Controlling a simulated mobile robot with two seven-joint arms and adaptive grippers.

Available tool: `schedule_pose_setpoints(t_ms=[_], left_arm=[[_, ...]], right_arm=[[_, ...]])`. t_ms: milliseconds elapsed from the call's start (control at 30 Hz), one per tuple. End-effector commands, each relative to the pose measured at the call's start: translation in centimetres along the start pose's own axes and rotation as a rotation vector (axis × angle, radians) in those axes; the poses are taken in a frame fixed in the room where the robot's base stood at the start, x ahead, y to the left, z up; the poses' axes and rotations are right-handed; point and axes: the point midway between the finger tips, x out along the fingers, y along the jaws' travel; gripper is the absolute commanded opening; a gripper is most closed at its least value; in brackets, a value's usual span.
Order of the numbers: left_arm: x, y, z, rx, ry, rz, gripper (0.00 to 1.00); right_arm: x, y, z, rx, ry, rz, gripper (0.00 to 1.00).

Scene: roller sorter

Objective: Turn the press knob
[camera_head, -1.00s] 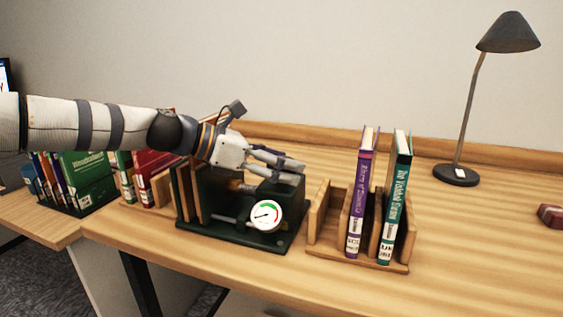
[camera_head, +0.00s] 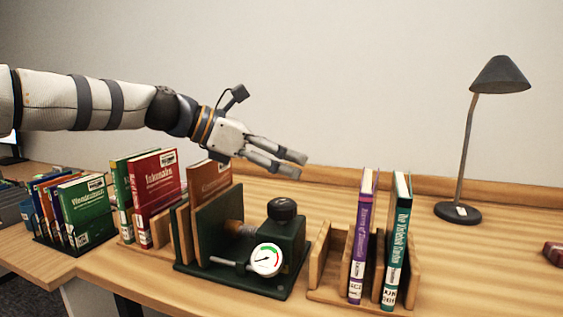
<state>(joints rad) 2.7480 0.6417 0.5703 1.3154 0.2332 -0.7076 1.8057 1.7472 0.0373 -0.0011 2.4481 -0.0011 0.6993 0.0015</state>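The press (camera_head: 247,282) is a dark green bench device on the desk, with a round white gauge (camera_head: 267,260) on its front. Its black round knob (camera_head: 282,210) sits on top of the right-hand block and is in full view. A brown book (camera_head: 210,180) stands at the press's left end, beside upright plates. My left gripper (camera_head: 288,165) is in the air above the knob, apart from it, its fingers spread a little and pointing right. Nothing shows between them. My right gripper is not in view.
A wooden rack (camera_head: 330,285) with a purple book (camera_head: 361,235) and a teal book (camera_head: 396,240) stands right of the press. Red and green books (camera_head: 155,190) stand to its left. A black lamp (camera_head: 458,212) stands at the back right. The desk between rack and lamp is clear.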

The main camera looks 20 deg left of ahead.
Motion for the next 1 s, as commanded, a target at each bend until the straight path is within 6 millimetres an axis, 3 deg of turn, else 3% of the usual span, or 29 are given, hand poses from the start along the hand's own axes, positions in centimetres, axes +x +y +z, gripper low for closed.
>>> schedule_pose_setpoints(t_ms=[67, 200, 333, 467, 800, 1000], left_arm=[[0.6, -1.9, 1.1, 0.333, 0.130, -0.053, 0.66], [0.1, -4.4, 1.4, 1.220, 0.538, -0.319, 0.66], [-2.2, -4.6, 2.3, 1.725, 0.842, -0.626, 0.66], [-3.0, -4.3, 2.2, 1.874, 0.955, -0.785, 0.66], [1.2, -1.9, -4.6, 1.874, 0.949, -0.798, 0.66], [2.8, -0.9, -7.2, 1.874, 0.949, -0.793, 0.66]], right_arm=[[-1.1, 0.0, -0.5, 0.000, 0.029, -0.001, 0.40], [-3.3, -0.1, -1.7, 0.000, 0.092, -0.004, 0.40], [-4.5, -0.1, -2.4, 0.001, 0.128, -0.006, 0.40], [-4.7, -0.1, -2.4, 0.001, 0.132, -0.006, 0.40], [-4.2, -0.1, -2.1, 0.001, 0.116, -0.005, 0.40], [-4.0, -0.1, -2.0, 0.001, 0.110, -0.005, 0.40]])
